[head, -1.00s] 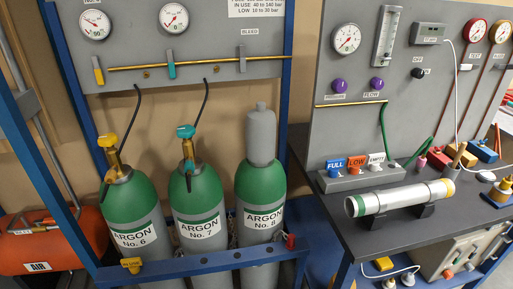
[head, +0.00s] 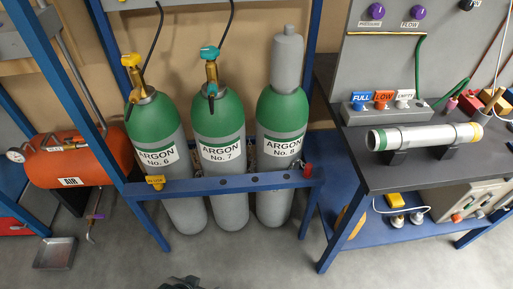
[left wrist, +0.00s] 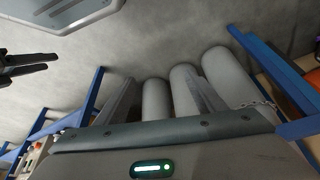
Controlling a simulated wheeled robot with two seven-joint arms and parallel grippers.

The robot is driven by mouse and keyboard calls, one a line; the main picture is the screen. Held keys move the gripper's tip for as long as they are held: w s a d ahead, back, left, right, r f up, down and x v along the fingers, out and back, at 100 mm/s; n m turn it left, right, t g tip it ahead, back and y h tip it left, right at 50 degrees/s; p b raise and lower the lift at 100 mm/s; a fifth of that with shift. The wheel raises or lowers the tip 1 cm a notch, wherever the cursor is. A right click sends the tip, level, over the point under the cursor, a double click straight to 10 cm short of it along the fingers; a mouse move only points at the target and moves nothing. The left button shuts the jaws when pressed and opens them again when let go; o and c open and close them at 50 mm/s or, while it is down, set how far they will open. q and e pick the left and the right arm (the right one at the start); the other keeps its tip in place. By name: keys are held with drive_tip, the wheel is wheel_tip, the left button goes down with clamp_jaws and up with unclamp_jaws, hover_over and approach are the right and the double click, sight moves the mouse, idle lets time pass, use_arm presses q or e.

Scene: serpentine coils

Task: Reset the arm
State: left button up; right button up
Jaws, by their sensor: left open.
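In the left wrist view, my left gripper (left wrist: 160,78) is open, with its two grey fingers apart and nothing seen between them. Beyond the fingers, the grey cylinder bodies stand behind it. In the head view, a small dark part of an arm of mine shows at the bottom edge, over the floor; which arm is unclear. Two dark prongs at the left edge of the left wrist view look like my right gripper (left wrist: 24,68). Their jaw state is unclear.
Argon cylinders No. 6 (head: 160,155), No. 7 (head: 220,155) and No. 8 (head: 281,150) stand in a blue rack (head: 225,184). A red air tank (head: 72,160) is left, above a metal tray (head: 55,253). A dark bench (head: 400,178) holds a silver tube (head: 425,137). The front floor is clear.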

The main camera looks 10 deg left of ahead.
use_arm(q)
drive_tip(key=s+d+f+t, duration=0.1)
drive_tip(key=f, duration=0.9)
drive_tip(key=s+d+f+t+h, duration=0.1)
drive_tip(key=d+f, duration=0.1)
drive_tip(key=f, duration=0.9)
drive_tip(key=shift+f, duration=0.25)
drive_tip(key=shift+s, duration=0.1)
